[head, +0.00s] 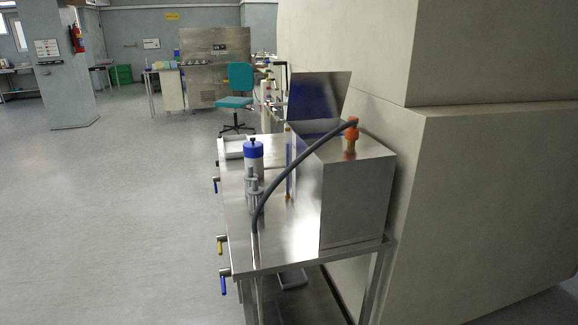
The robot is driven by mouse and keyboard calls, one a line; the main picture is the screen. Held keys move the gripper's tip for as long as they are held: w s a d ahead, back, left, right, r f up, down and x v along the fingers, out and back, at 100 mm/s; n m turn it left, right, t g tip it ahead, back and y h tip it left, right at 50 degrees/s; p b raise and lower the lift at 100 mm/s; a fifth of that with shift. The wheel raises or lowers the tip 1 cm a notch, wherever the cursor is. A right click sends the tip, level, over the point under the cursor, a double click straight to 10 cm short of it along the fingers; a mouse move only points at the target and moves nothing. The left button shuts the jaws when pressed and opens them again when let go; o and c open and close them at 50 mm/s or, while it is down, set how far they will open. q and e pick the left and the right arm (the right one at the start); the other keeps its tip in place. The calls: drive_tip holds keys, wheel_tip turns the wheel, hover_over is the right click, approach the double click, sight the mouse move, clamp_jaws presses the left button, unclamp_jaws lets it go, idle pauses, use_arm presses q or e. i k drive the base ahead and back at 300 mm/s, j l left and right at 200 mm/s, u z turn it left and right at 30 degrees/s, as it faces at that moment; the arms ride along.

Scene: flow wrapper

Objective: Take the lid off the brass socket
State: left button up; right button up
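On top of a steel box (357,200) stands a small upright fitting with an orange upper part (352,123) and a brownish, brass-like lower part (349,148). It may be the brass socket, but it is too small to tell whether the orange part is a lid. A dark hose (290,178) arcs from beside the orange part down to the left side of the table. Neither of my grippers is in view.
The box stands on a steel table (290,248) with blue and yellow valve handles along its left edge. A blue-topped canister (253,158) and grey metal fittings (253,195) stand at left. A large pale block (480,190) closes off the right. Open floor (120,220) lies left.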

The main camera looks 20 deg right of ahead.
sight(352, 132)
drive_tip(key=i+z, duration=0.2)
drive_tip(key=i, duration=0.35)
drive_tip(key=i+j+z, duration=0.15)
drive_tip(key=i, duration=0.35)
